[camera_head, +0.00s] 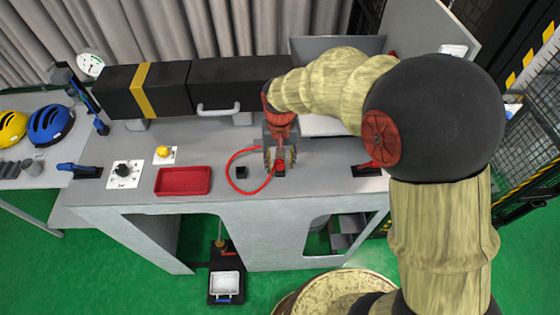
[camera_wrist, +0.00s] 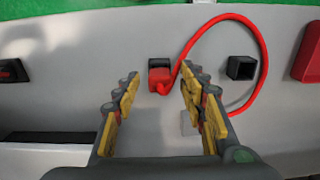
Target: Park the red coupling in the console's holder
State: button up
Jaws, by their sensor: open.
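The red coupling (camera_wrist: 160,80) shows in the wrist view at the console top, with a black part against its far side. A red hose (camera_wrist: 262,50) runs from it in a loop to the right. My gripper (camera_wrist: 158,84) is open, its fingers on either side of the coupling in the picture; I cannot tell whether they touch it. In the head view my gripper (camera_head: 280,158) points down at the console and partly hides the coupling. The holder, a black square socket (camera_wrist: 241,68), looks empty and stands right of the coupling; in the head view it (camera_head: 241,172) is left of my gripper.
The red tray (camera_head: 183,181), a yellow button (camera_head: 163,152) and a dial (camera_head: 124,172) lie left of the holder. A black part with a red lever (camera_head: 368,170) is at the right. The black drop tower housing (camera_head: 235,82) runs along the back. The hose loops around the holder.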

notch_tip(320, 180, up, 12)
dwell(0.6)
jog(key=shift+w, duration=0.1)
jog(key=s+d+f+t+b, duration=0.2)
jog(key=s+d+f+b, duration=0.1)
jog(key=s+d+b, duration=0.4)
jog(key=s+d+f+t+b, duration=0.3)
jog(key=s+d+b, duration=0.4)
jog(key=s, duration=0.6)
jog(key=shift+d+f+t+b, duration=0.15)
jog(key=shift+f+t+b, duration=0.3)
jog(key=shift+b, duration=0.75)
jog(key=shift+s+f, duration=0.1)
jog(key=shift+c, duration=0.7)
